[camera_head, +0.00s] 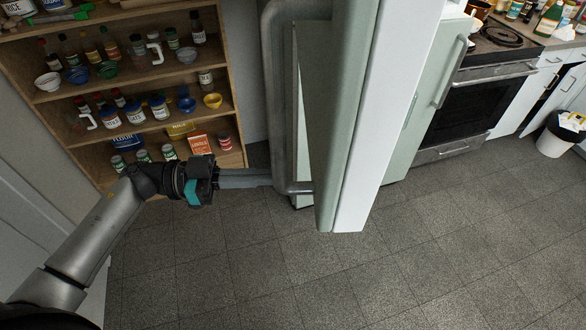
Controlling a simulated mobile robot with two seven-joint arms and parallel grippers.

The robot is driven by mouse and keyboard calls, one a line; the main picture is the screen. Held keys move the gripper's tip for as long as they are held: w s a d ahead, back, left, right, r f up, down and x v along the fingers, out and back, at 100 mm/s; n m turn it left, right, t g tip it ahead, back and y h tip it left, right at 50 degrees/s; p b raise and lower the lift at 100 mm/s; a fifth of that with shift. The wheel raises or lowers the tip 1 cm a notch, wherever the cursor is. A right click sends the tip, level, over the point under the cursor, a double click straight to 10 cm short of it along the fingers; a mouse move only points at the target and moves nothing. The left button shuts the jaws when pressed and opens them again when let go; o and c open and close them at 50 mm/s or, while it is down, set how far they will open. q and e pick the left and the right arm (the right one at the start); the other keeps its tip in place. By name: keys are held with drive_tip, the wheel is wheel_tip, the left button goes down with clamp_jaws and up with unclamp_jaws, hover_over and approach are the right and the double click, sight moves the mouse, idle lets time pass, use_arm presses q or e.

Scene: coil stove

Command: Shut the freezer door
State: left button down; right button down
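A pale green door (345,90) with a white inner side (385,100) stands open and is seen nearly edge-on in the head view. I take it for the freezer door. A long grey bar handle (273,100) runs down its left face. My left gripper (272,178) comes in from the left, with its fingers reaching the lower part of this handle. The fingers look close together, and their tips are partly lost against the handle, so I cannot tell whether they grip it. My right gripper is out of view.
A wooden shelf (150,93) with jars, bowls and cans stands close behind my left arm. Right of the door are a pale green front with a bar handle (452,72), a stove (485,95) and a white bin (553,141). The tiled floor (250,270) in front is clear.

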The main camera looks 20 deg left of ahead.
use_arm(q)
drive_tip(key=shift+p+x, duration=0.45)
drive_tip(key=shift+x, duration=2.3)
drive_tip(key=shift+w, duration=0.1)
